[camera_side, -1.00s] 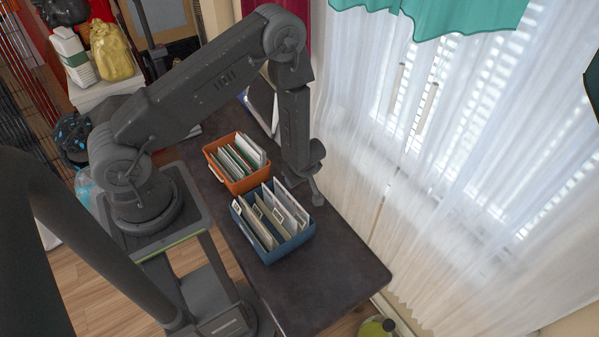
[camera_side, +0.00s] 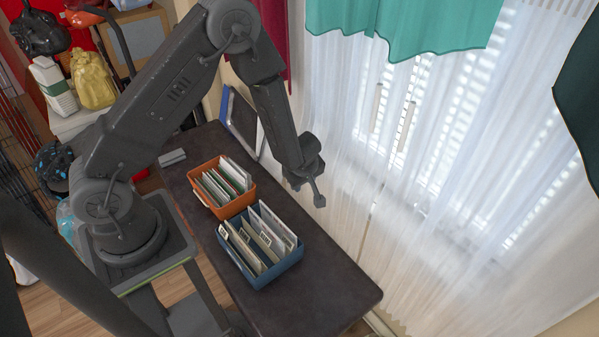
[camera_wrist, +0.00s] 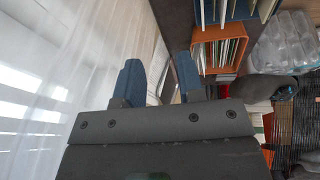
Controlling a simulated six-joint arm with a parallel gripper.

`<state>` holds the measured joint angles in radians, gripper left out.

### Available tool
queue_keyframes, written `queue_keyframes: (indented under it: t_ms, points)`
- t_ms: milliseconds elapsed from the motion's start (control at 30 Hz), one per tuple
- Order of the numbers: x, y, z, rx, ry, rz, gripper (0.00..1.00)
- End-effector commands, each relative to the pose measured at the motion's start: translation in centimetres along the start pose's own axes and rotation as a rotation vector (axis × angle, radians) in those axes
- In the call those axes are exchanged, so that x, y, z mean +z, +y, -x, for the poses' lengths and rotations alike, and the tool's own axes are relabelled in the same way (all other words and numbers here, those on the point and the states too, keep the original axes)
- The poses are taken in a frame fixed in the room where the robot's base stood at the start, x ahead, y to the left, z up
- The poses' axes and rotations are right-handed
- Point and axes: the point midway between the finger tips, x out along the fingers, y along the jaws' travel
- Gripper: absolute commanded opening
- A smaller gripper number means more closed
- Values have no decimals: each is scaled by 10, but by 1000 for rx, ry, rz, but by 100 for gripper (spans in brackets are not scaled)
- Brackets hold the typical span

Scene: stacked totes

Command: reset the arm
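My gripper (camera_side: 308,186) hangs in the air at the table's curtain side, right of the two totes and clear of them. In the wrist view its two blue-grey fingers (camera_wrist: 156,84) stand apart with nothing between them, so it is open and empty. An orange tote (camera_side: 238,207) full of upright cards or folders stands on the dark table; its rim also shows in the wrist view (camera_wrist: 220,32). A blue tote (camera_side: 286,265), also filled with upright folders, stands right beside it, nearer the table's front end. The totes are side by side, not stacked.
The dark table (camera_side: 335,290) is bare in front of the blue tote. White sheer curtains (camera_side: 430,200) hang close to my gripper on the right. A framed panel (camera_side: 242,122) leans at the table's back. A small grey object (camera_side: 172,158) lies behind the orange tote.

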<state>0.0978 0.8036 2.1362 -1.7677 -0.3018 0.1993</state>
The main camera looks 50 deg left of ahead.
Motion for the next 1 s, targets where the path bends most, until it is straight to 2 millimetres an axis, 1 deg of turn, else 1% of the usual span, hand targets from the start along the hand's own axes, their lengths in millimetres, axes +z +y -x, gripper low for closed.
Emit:
queue_keyframes:
  t_ms: [33, 67, 100, 167, 200, 267, 300, 367, 400, 467, 500, 567, 600, 667, 700, 767, 800, 833, 900, 1000]
  points:
    - [1, 22, 29, 90, -43, -41, 35]
    - [3, 32, 45, 139, -70, -73, 35]
    - [5, 44, 68, 204, -103, -118, 35]
    - [9, 56, 102, 293, -151, -191, 35]
    - [12, 63, 126, 350, -179, -244, 35]
    - [16, 67, 160, 426, -214, -326, 35]
    - [18, 67, 183, 473, -233, -384, 35]
    - [22, 63, 215, 534, -257, -474, 35]
    - [23, 58, 235, 570, -267, -534, 35]
    - [25, 48, 264, 616, -276, -627, 35]
    - [26, 39, 281, 640, -279, -691, 35]
    - [27, 22, 304, 668, -274, -787, 35]
    - [27, 10, 317, 679, -266, -850, 35]
    - [26, -10, 334, 687, -247, -945, 35]
    - [24, -25, 343, 686, -230, -1007, 35]
    - [20, -47, 355, 675, -196, -1093, 35]
    - [17, -62, 360, 661, -170, -1147, 35]
    - [14, -73, 363, 647, -149, -1185, 35]
    - [6, -98, 368, 608, -99, -1262, 35]
    - [-5, -125, 369, 548, -31, -1338, 35]
